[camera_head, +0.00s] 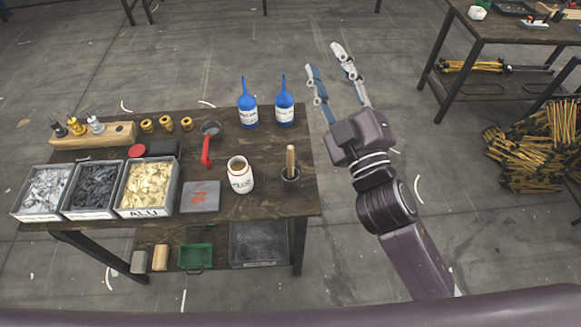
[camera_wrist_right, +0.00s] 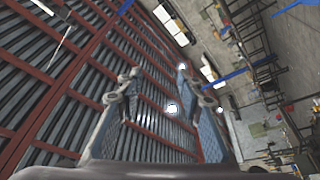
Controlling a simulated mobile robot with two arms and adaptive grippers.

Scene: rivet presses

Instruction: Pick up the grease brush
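The grease brush (camera_head: 290,158) appears to be the upright wooden handle standing in a small dark cup (camera_head: 290,176) at the right end of the workbench (camera_head: 265,207). Its lower end is hidden in the cup. My right gripper (camera_head: 325,60) is open and empty, raised to the right of the bench with its fingers pointing away from me. It is well apart from the brush. The right wrist view shows the two spread fingers (camera_wrist_right: 155,85) with nothing between them. My left gripper is in neither view.
A white jar (camera_head: 240,178) stands left of the cup. Two blue bottles (camera_head: 248,115) stand behind it. A red-handled tool (camera_head: 207,150), a grey plate (camera_head: 200,200) and bins of parts (camera_head: 148,208) are farther left. A second table (camera_head: 530,32) stands at back right.

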